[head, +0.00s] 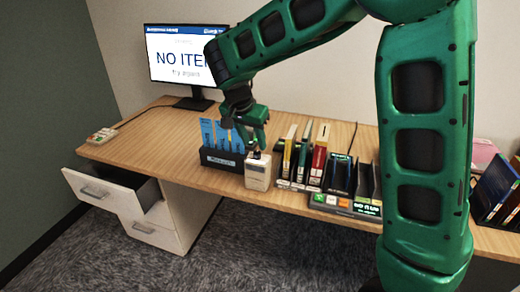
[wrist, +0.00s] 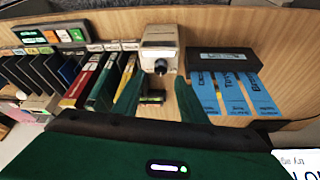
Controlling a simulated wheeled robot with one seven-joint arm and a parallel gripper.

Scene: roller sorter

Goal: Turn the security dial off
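The security dial is a dark knob (wrist: 161,67) on a small off-white box (wrist: 160,36) at the table's front edge. In the head view the box (head: 258,175) stands upright, with the dark knob (head: 257,155) at its top. My gripper (head: 251,146) is just above and behind the box. In the wrist view my gripper's two green fingers (wrist: 159,84) are spread apart, one on each side of the knob, with nothing held between them. I cannot tell whether a finger touches the knob. The knob's setting is too small to read.
A black holder with blue cards (head: 220,161) stands just left of the box. Several coloured upright cases (head: 302,158) stand close on its right, by a button panel (head: 344,204). A monitor (head: 182,58) shows "NO ITE…, try again". A drawer (head: 95,195) is open at left.

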